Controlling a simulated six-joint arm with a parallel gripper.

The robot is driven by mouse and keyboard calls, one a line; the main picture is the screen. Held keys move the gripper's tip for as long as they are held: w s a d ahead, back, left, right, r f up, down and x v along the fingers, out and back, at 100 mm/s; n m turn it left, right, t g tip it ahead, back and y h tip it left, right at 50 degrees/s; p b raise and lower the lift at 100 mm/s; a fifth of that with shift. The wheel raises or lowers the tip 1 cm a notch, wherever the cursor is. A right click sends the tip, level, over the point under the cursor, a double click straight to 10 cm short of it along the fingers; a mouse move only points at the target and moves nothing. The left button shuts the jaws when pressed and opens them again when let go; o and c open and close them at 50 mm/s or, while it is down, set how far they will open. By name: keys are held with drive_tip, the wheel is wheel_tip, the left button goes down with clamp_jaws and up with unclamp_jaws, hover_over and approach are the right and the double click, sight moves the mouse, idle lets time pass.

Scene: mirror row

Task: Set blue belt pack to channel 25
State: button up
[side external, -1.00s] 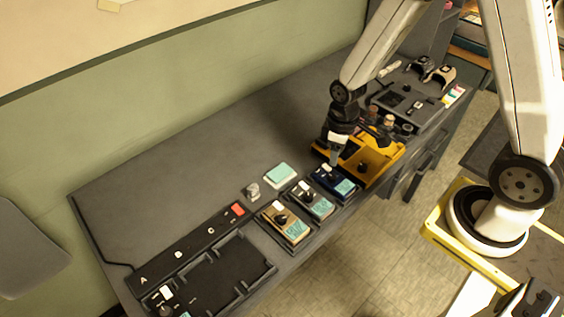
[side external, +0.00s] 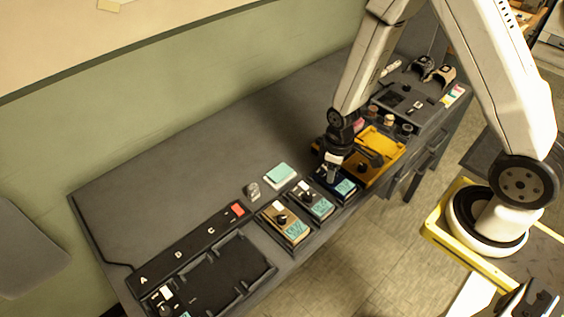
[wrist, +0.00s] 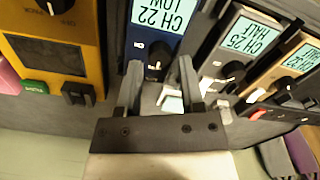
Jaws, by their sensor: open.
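The blue belt pack (side external: 342,187) sits in the row near the table's front edge, left of the yellow unit. In the wrist view the blue belt pack (wrist: 150,50) shows a screen (wrist: 158,20) reading CH 22 LOW, with a dark knob (wrist: 159,54) beside it. My gripper (wrist: 160,85) is open, its two fingers apart near the knob end of the blue pack, with nothing seen held between them. In the side view my gripper (side external: 329,168) is low over that pack and hides part of it. I cannot tell whether the fingers touch it.
A silver pack (wrist: 238,45) reading CH 25 HALF stands close beside the blue one, with a gold pack (side external: 286,222) beyond. The yellow unit (side external: 378,150) stands on the other side. A pale green pad (side external: 281,175) lies behind the row. The table's back left is clear.

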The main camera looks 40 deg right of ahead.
drive_tip(key=shift+f, duration=0.7)
clamp_jaws()
drive_tip(key=shift+m, duration=4)
